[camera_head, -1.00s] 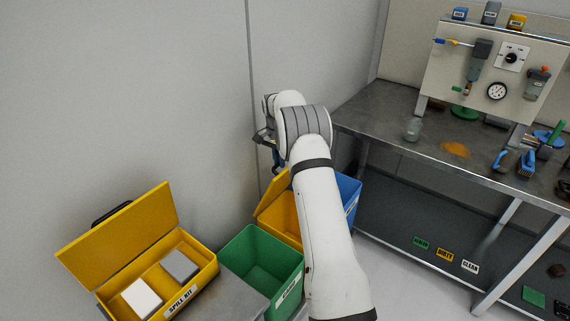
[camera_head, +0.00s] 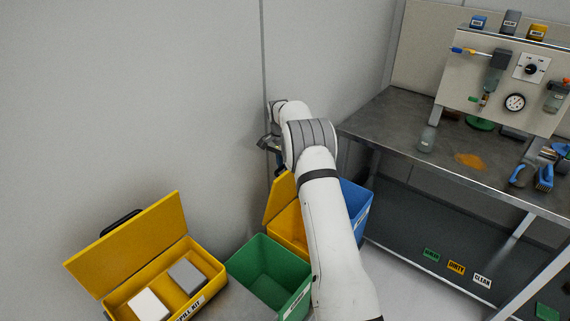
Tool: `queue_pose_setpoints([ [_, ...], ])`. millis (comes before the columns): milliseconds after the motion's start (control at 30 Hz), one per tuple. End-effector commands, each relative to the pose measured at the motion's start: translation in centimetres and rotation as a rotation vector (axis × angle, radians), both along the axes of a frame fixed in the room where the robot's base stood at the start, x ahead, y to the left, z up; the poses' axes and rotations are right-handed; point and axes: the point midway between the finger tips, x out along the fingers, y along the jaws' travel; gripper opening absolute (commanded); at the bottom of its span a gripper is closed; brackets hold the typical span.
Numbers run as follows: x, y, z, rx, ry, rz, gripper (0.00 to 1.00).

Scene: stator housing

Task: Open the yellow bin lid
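The yellow bin (camera_head: 289,230) stands between the green bin and the blue bin, partly hidden behind my arm. Its yellow lid (camera_head: 279,197) is raised and tilted up on the left side of the bin. The bin's inside shows in part. My gripper (camera_head: 268,146) is above and behind the lid, close to the wall, largely hidden by my wrist. A gap shows between it and the lid in the picture. Whether its fingers are open or shut is too small and covered to tell.
An open yellow spill kit box (camera_head: 195,300) with a white and a grey block is at lower left. The green bin (camera_head: 268,270) is open, and the blue bin (camera_head: 355,203) is right of my arm. A metal workbench (camera_head: 385,125) stands at right. The wall is close behind.

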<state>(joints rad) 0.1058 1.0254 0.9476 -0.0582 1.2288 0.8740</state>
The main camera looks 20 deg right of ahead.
Motion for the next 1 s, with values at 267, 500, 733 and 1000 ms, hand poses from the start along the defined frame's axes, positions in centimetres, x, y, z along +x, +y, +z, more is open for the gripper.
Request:
queue_pose_setpoints([
  [267, 0.1, 0.3, 0.4, 0.003, -0.002, 0.002, 0.34],
  [500, 0.2, 0.4, 1.4, 0.003, -0.005, 0.002, 0.34],
  [733, 0.5, 0.6, 5.3, 0.003, -0.007, 0.002, 0.34],
  [1000, 0.6, 0.7, 8.1, 0.003, -0.004, 0.002, 0.34],
])
